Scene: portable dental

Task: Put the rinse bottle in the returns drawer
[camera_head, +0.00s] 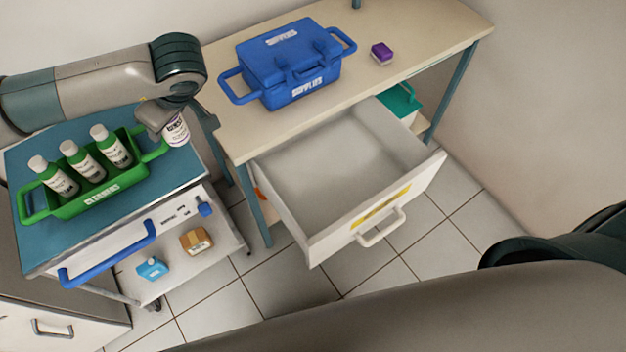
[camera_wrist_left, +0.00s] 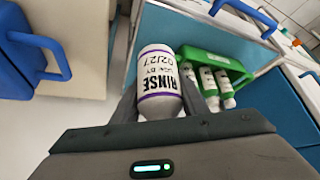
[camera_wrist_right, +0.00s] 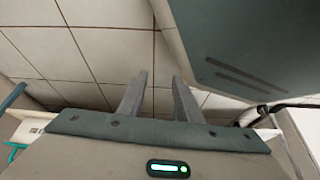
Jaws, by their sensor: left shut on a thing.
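The rinse bottle (camera_head: 177,131) is white with a purple band and dark label print. My left gripper (camera_head: 158,117) is shut on it, at the right side of the blue-topped cart. In the left wrist view the bottle (camera_wrist_left: 158,85) sits between the fingers, its label reading RINSE and a use-by date. A white drawer (camera_head: 330,165) under the beige table is pulled open and looks empty; its front has a yellow label (camera_head: 381,206) that I cannot read. My right gripper (camera_wrist_right: 158,98) is open and empty above the tiled floor; its fingers are hidden in the head view.
A green CLEANERS caddy (camera_head: 100,199) with several bottles stands on the cart (camera_head: 170,178). A blue SUPPLIES box (camera_head: 290,65) and a purple block (camera_head: 381,53) are on the table (camera_head: 420,30). A cardboard box (camera_head: 195,241) and blue container (camera_head: 152,268) sit on the cart's lower shelf.

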